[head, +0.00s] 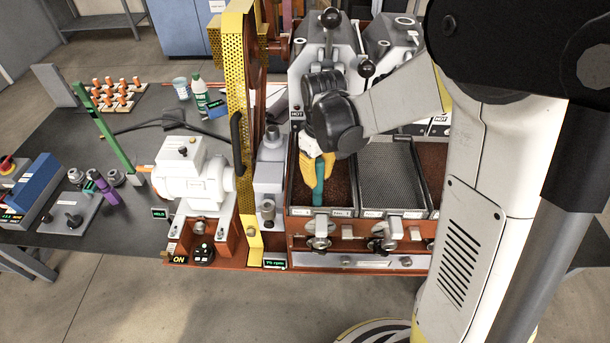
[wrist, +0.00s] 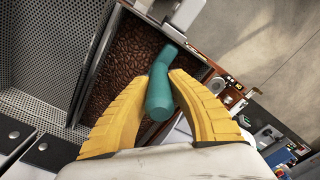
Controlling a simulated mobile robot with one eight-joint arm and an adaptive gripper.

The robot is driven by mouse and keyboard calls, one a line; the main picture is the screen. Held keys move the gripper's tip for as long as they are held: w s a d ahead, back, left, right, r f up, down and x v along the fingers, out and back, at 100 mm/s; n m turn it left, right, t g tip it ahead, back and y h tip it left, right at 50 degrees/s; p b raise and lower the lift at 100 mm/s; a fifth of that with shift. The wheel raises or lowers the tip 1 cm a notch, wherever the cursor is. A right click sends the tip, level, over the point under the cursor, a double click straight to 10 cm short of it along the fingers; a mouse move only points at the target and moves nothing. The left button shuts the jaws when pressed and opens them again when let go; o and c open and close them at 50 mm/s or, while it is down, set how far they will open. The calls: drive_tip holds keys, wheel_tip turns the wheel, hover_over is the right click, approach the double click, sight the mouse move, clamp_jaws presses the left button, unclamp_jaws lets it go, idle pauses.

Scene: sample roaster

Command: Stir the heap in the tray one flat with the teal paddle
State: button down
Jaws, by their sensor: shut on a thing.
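My gripper (head: 318,163) has yellow fingers and is shut on the teal paddle (head: 318,188), over the leftmost tray. In the wrist view the teal paddle (wrist: 160,92) sits between both fingers, with its far end reaching toward the tray's front wall. Tray one (head: 294,187) is the leftmost tray and holds dark brown beans (head: 338,190). The beans (wrist: 128,62) also show in the wrist view around the paddle. I cannot tell whether the paddle touches the beans. My gripper and arm hide the back of the tray.
An empty perforated tray (head: 390,170) stands right of tray one, and another tray with brown beans (head: 434,165) lies beyond it. A yellow perforated guard (head: 240,70) and a white motor (head: 190,175) stand to the left. Valves (head: 320,230) line the front edge.

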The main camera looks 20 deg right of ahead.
drive_tip(key=d, duration=0.2)
drive_tip(key=s+d, duration=0.1)
drive_tip(key=d, duration=0.1)
drive_tip(key=s+d, duration=0.1)
drive_tip(key=d, duration=0.1)
drive_tip(key=shift+d, duration=0.25)
drive_tip(key=shift+a, duration=0.2)
drive_tip(key=w+a, duration=0.1)
drive_tip(key=a, duration=0.2)
drive_tip(key=w+a+b, duration=0.1)
drive_tip(key=a, duration=0.3)
drive_tip(key=w+a, duration=0.1)
drive_tip(key=a, duration=0.2)
drive_tip(key=shift+w+a, duration=0.15)
drive_tip(key=shift+w, duration=0.05)
drive_tip(key=s+d, duration=0.1)
drive_tip(key=d, duration=0.2)
drive_tip(key=s+d, duration=0.1)
drive_tip(key=d, duration=0.3)
drive_tip(key=s+d+b, duration=0.1)
drive_tip(key=d, duration=0.2)
drive_tip(key=shift+s+d, duration=0.25)
drive_tip(key=shift+d, duration=0.1)
drive_tip(key=shift+a, duration=0.1)
